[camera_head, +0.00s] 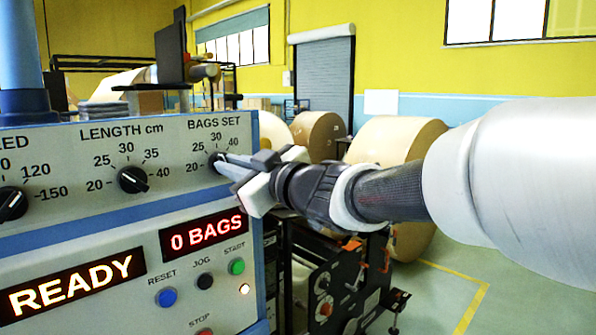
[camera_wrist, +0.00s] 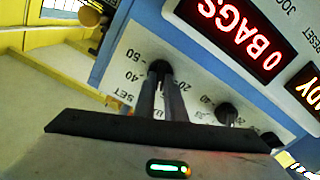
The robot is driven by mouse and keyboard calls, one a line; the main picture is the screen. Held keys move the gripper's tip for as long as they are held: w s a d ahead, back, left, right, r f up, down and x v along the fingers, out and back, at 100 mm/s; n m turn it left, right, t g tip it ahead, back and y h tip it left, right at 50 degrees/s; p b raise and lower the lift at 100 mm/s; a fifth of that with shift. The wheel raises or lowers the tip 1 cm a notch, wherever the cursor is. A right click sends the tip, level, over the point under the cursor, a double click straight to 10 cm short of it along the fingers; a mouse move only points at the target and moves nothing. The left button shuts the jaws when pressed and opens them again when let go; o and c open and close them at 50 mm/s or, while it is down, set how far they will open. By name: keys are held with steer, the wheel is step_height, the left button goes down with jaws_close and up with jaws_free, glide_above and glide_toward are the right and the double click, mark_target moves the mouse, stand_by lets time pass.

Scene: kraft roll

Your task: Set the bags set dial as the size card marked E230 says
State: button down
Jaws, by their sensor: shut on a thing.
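The bags set dial (camera_head: 215,158) is a small black knob at the upper right of the grey control panel, under the label BAGS SET. My gripper (camera_head: 224,162) reaches it from the right, with its fingertips shut on the knob. In the wrist view the dial (camera_wrist: 159,67) shows between the tips of the two dark fingers (camera_wrist: 160,84), with scale numbers such as 40 and 50 around it. The fingers hide part of the knob, and I cannot tell where its pointer stands. I see no card marked E230 in either view.
The length dial (camera_head: 133,180) sits left of the bags set dial. Below are a red display reading 0 BAGS (camera_head: 206,234), a READY display (camera_head: 72,284), and blue, black, green and red buttons. Large kraft rolls (camera_head: 372,140) stand behind my arm.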

steer(key=n+b, duration=0.2)
steer(key=n, duration=0.2)
steer(key=n+b, duration=0.2)
steer(key=n, duration=0.2)
steer(key=n+b, duration=0.2)
steer(key=n, duration=0.3)
steer(key=shift+f, duration=0.25)
stand_by(0.4)
steer(key=c, duration=1.8)
jaws_free()
steer(key=shift+r, duration=0.1)
steer(key=shift+s, duration=0.1)
steer(key=p+v, duration=0.2)
steer(key=v, duration=1.5)
steer(key=shift+s+d, duration=0.1)
steer(key=shift+s, duration=0.1)
